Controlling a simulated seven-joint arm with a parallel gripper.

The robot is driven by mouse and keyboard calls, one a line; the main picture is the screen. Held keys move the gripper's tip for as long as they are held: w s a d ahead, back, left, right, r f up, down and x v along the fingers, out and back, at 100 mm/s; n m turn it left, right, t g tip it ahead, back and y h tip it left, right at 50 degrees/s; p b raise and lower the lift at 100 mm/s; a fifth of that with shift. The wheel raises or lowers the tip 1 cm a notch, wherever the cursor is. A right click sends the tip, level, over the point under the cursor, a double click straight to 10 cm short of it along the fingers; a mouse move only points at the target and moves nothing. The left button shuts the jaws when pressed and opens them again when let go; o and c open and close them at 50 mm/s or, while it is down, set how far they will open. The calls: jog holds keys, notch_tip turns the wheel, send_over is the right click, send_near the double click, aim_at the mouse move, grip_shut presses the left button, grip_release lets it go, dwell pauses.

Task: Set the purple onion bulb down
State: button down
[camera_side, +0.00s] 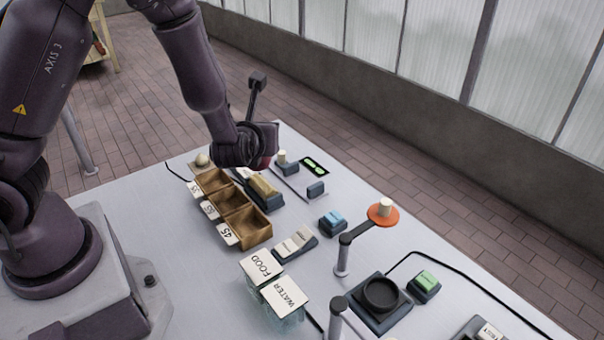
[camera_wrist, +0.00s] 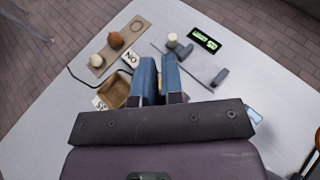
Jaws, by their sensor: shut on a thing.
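My gripper (camera_side: 252,160) is low over the far part of the table, beyond the wooden bins. Its two blue fingers (camera_wrist: 158,64) are close together in the wrist view. The purple onion bulb (camera_side: 262,163) shows only as a small dark red patch under the gripper in the side view, held at the fingers. In the wrist view I cannot make it out. A tan board (camera_wrist: 124,52) carries a cream bulb (camera_wrist: 96,60) and a brown bulb (camera_wrist: 116,40), with an empty ring mark (camera_wrist: 138,27) at its far end.
Three wooden bins (camera_side: 247,228) with labels stand in a row. A yellow-topped block (camera_side: 263,184) and a green-lit display (camera_side: 314,166) are near the gripper. FOOD (camera_side: 262,264) and WATER (camera_side: 286,296) containers, an orange disc (camera_side: 383,219) and a black dish (camera_side: 381,294) stand nearer the front.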

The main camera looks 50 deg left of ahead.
jog(key=shift+w+a+f, duration=0.5)
jog(key=shift+w+f, duration=1.6)
jog(key=shift+w, duration=0.05)
jog(key=shift+w+a+f, duration=0.5)
jog(key=shift+w+f, duration=1.65)
jog(key=shift+w, duration=0.05)
jog(key=shift+w+a+f, duration=0.5)
jog(key=shift+w+f, duration=1.6)
jog(key=shift+w, duration=0.05)
jog(key=shift+f, duration=0.1)
jog(key=c, duration=1.2)
grip_release()
jog(key=shift+c, duration=0.2)
